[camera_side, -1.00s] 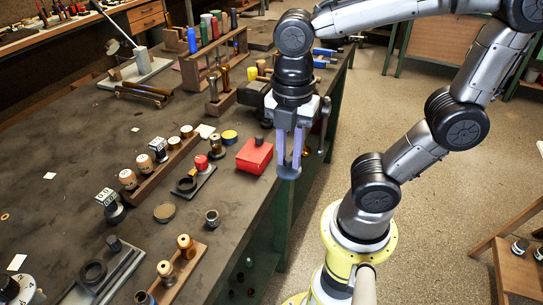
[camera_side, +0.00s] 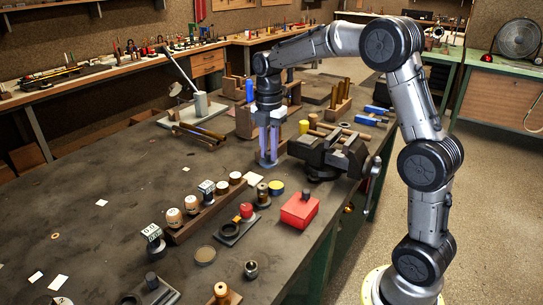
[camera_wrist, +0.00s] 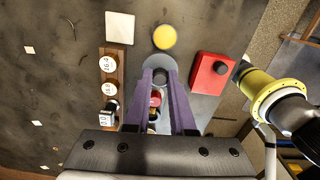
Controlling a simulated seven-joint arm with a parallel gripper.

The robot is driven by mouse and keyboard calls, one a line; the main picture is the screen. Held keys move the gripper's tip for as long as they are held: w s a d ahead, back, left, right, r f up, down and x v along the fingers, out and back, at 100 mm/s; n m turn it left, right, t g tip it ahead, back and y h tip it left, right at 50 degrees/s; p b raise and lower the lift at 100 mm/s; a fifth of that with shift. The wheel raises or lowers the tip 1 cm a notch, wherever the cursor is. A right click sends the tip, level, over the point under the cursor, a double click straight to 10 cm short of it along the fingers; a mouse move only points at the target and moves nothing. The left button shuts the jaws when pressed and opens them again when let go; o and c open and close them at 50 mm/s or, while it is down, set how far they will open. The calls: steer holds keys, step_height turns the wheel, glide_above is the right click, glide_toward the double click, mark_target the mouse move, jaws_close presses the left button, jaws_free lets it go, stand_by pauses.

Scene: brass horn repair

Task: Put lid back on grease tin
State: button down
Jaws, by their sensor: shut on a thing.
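My gripper (camera_side: 267,162) points down and is shut on a flat grey disc, the lid (camera_wrist: 161,66). In the wrist view its purple fingers (camera_wrist: 160,74) converge on the lid, which hangs level or nearly so, above the bench. A low round tin with a yellow top (camera_side: 277,187), apparently the open grease tin, stands on the bench. In the wrist view the tin (camera_wrist: 164,37) shows just beyond the lid, apart from it. The lid's underside is hidden.
A red box (camera_side: 300,210) stands beside the tin near the bench edge. A dark vise (camera_side: 330,153) is right of my gripper. A wooden rack of round pieces (camera_side: 205,212) stands to the left. The bench's left side (camera_side: 80,170) is mostly clear.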

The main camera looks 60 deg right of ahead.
steer(key=shift+m, duration=0.4)
steer(key=shift+s+d+f, duration=0.1)
steer(key=shift+d+f, duration=0.35)
steer(key=shift+f, duration=1)
steer(key=shift+s+d+f, duration=0.1)
steer(key=shift+d+f, duration=0.4)
steer(key=shift+f, duration=0.95)
steer(key=shift+s+d+f, duration=0.1)
steer(key=shift+d+f, duration=0.35)
steer(key=shift+f, duration=1)
steer(key=shift+f, duration=0.2)
steer(key=shift+c, duration=1)
jaws_free()
step_height(320, 180, up, 7)
